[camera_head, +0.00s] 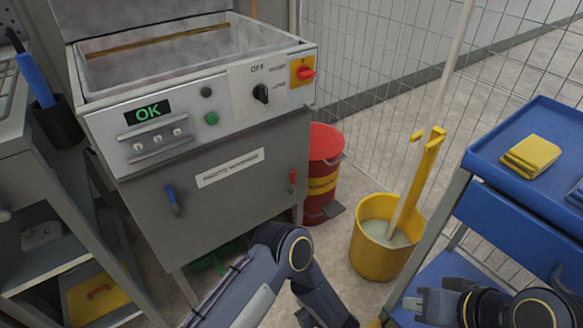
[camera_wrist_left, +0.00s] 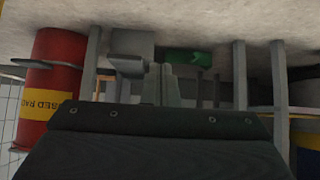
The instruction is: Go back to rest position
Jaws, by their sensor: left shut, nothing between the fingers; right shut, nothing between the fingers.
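My left arm comes in at the bottom centre of the head view and bends at its elbow back down to the frame's lower edge. Its gripper is not clear there. In the left wrist view the left gripper (camera_wrist_left: 161,85) is shut and empty, its fingertips together. My right gripper (camera_head: 422,304) shows at the lower right of the head view, pointing left beside the blue cart (camera_head: 480,150). It is shut and holds nothing.
A grey parts washer (camera_head: 215,190) stands at left centre. A red bin (camera_head: 322,160) stands beside it; it also shows in the left wrist view (camera_wrist_left: 55,85). A yellow mop bucket (camera_head: 372,262) is between bin and cart. A yellow cloth (camera_head: 530,155) lies on the cart.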

